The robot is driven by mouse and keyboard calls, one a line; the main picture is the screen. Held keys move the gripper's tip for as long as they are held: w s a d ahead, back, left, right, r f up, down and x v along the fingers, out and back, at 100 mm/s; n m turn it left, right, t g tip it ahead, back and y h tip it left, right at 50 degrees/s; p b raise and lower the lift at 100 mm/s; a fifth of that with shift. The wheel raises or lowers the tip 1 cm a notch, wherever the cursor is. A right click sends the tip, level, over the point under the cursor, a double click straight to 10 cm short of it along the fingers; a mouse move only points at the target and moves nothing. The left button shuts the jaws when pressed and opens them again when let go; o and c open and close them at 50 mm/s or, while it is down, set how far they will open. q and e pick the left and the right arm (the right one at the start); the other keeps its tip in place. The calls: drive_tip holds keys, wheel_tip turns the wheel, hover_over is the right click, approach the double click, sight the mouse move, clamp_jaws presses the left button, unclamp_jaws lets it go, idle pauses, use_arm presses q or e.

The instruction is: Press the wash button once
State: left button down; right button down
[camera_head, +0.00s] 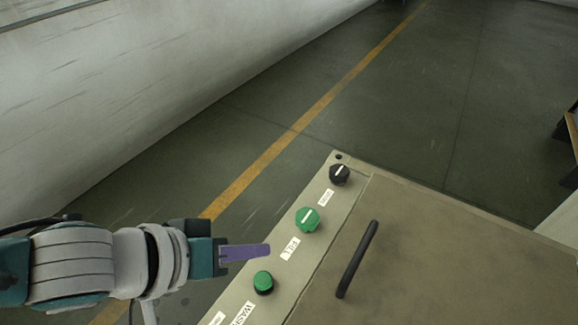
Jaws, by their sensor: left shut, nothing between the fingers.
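The wash button (264,282) is a round green push button with a dark collar. It sits on the beige control strip of a cabinet, next to a label reading WASH (243,313). My left gripper (268,250) comes in from the left with its purple fingers shut and empty. In the picture its fingertips lie just above the button, near the FILL label (290,248). I cannot tell how high the fingertips are over the panel, and the button's top is in plain view. My right gripper is not in view.
A green knob (307,219) and a black knob (339,174) stand farther along the strip. A black bar handle (357,259) rises from the cabinet lid (420,265). The floor (400,95) beyond is open, with a yellow line (290,137) and a pale wall (130,90) at left.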

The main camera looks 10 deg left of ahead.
use_arm(q)
drive_tip(key=b, duration=0.6)
hover_over(258, 285)
wheel_tip(258, 285, down, 6)
drive_tip(key=shift+f, duration=0.8)
drive_tip(key=shift+f+b, duration=0.1)
drive_tip(key=shift+b, duration=0.2)
idle(0.6)
drive_tip(key=shift+f, duration=0.3)
drive_tip(key=shift+f+b, duration=0.55)
drive_tip(key=shift+b, duration=0.1)
idle(0.5)
idle(0.3)
drive_tip(key=shift+r+p, duration=1)
drive_tip(key=shift+p, duration=0.05)
